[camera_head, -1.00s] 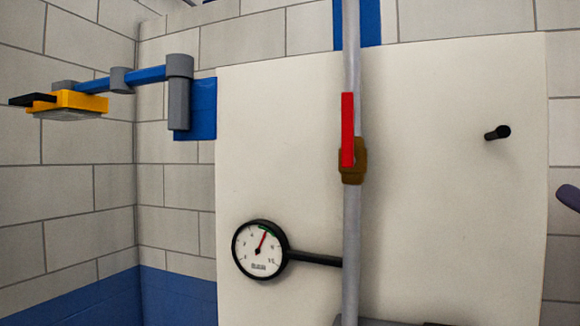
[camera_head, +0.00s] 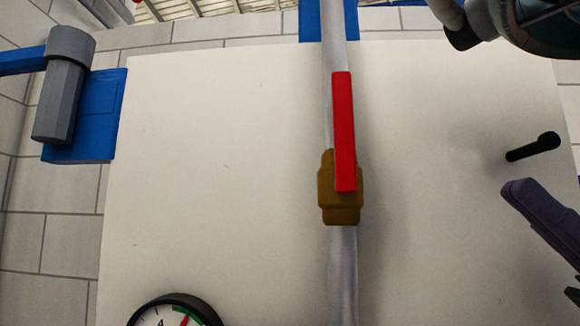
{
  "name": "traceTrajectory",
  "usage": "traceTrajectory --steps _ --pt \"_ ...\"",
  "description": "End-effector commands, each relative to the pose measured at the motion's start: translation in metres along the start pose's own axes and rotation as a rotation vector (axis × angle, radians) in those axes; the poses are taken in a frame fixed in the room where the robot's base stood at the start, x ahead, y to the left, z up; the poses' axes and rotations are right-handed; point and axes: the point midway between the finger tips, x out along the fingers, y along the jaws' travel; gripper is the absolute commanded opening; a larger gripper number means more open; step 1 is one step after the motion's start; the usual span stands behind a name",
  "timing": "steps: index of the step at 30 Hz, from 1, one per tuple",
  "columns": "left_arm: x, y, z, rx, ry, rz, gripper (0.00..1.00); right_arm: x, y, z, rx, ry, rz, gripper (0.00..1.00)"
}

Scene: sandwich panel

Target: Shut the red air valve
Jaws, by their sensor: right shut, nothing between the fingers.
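The red valve handle (camera_head: 344,130) stands upright, lying along the grey pipe (camera_head: 342,270), with its free end pointing up. Its lower end sits on the brown valve body (camera_head: 340,205) in the middle of the head view. My right gripper (camera_head: 518,194) comes in at the right edge, shut and empty, with only part of it in the picture. It is well to the right of the handle, about level with the valve body, and touches neither. My left gripper is not in view.
A black peg (camera_head: 533,147) sticks out of the cream panel (camera_head: 220,180) just above my right gripper. A round gauge (camera_head: 175,312) is cut off at the bottom. A grey and blue bracket (camera_head: 66,90) is at the left. The panel between handle and gripper is clear.

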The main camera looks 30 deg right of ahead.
Motion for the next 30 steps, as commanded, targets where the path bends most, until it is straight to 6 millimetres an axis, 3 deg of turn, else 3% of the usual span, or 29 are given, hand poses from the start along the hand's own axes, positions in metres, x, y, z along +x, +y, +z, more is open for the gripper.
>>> traceTrajectory --steps 16,21,30 --pt "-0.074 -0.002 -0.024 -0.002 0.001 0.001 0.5 0.106 0.0 -0.006 -0.001 0.005 -0.002 0.0" --pt "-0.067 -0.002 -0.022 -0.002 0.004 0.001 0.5 0.117 0.0 0.018 -0.001 0.004 0.0 0.0" --pt "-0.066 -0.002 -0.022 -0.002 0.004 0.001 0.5 0.126 0.0 0.029 -0.001 0.001 0.0 0.0"
